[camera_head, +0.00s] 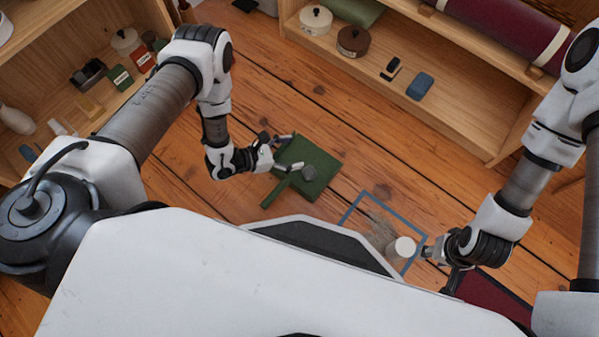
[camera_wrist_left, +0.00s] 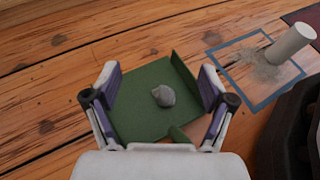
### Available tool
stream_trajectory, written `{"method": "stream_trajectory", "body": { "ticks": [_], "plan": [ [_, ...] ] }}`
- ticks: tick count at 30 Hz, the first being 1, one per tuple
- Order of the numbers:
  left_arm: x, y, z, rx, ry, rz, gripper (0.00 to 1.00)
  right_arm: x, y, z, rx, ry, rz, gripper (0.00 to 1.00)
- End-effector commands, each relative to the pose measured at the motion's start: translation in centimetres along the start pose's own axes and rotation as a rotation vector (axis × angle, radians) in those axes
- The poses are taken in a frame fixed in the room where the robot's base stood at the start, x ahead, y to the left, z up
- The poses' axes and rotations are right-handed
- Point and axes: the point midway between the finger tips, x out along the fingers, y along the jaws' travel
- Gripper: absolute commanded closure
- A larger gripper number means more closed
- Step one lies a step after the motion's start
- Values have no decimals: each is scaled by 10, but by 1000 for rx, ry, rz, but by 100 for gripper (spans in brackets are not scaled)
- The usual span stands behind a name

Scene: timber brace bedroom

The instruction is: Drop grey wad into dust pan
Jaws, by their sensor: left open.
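The green dust pan (camera_head: 322,160) lies on the wooden floor, its handle pointing to the lower left. The grey wad (camera_head: 309,173) is a small rounded lump and appears to rest on the pan's surface. My left gripper (camera_head: 283,152) is open above the pan's left part. In the left wrist view, the dust pan (camera_wrist_left: 138,100) and the grey wad (camera_wrist_left: 163,96) show between its spread fingers, with the wad apart from both. My right gripper (camera_head: 438,264) looks open and empty, low at the right.
A white cylinder (camera_head: 402,248) stands beside my right gripper. A blue frame outline (camera_head: 350,208) on the floor surrounds scattered grey dust (camera_head: 380,228). Wooden shelves with boxes and jars stand at the left and at the back. A dark red mat (camera_head: 492,292) lies at lower right.

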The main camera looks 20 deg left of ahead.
Motion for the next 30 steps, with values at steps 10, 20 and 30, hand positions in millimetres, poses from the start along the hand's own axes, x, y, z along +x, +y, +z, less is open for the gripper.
{"method": "stream_trajectory", "body": {
  "ticks": [10, 20, 30],
  "plan": [
    [-83, 2, 0, -1, 0, 5, 17, 0, 0, 0, 0, 0, 0, 60],
    [-95, 0, 0, 1, -1, 1, 17, 0, 0, 0, 0, 0, 0, 60],
    [-95, 1, 1, 1, -2, 1, 17, 0, 0, 0, 0, 0, 0, 60]
  ]
}}
